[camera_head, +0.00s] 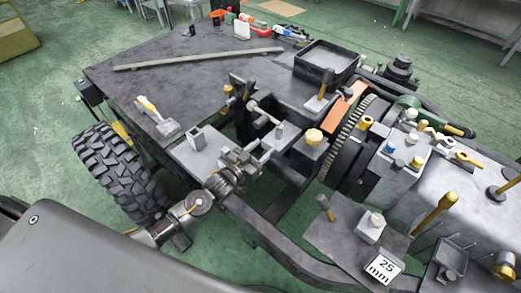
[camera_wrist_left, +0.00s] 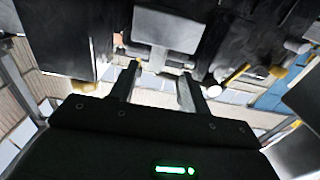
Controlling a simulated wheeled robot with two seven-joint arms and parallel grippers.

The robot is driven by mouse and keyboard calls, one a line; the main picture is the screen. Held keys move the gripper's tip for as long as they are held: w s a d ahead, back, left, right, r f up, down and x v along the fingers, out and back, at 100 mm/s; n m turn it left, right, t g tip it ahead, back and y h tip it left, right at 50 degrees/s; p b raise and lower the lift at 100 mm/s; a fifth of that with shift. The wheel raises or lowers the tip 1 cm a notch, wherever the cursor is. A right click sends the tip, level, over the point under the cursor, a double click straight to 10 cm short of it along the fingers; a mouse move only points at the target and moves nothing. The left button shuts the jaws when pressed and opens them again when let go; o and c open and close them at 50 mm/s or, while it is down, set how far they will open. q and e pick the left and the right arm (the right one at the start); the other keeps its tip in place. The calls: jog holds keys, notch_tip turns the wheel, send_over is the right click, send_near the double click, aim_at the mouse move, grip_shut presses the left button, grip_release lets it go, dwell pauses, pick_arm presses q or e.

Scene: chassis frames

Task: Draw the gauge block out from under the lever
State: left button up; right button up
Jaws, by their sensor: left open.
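My left gripper (camera_head: 243,158) reaches in from the left, over the middle of the chassis. In the left wrist view its two fingers (camera_wrist_left: 158,74) are apart, with a gap between them. A pale grey block-like part (camera_wrist_left: 167,28) stands just beyond the fingertips; I cannot tell whether they touch it. In the head view a grey block (camera_head: 280,138) lies close to the gripper. A thin rod with a rounded end (camera_head: 262,113), which may be the lever, lies above it. I cannot tell for sure which part is the gauge block. My right gripper is not seen.
A toothed ring (camera_head: 352,125), an open tray (camera_head: 326,60) and a hammer-like tool (camera_head: 157,117) are around.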

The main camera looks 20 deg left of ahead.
aim_at(277, 135)
pick_arm(q)
jog(key=b+x, duration=0.3)
jog(key=x, duration=0.4)
jog(key=shift+w+f+b, duration=0.1)
jog(key=shift+b, duration=0.2)
jog(key=shift+b+x, duration=0.45)
jog(key=shift+x, duration=0.9)
jog(key=c, duration=1)
jog(key=shift+p+v, duration=1.1)
jog(key=shift+v, duration=0.45)
jog(key=shift+p+v, duration=0.8)
jog(key=shift+v, duration=0.6)
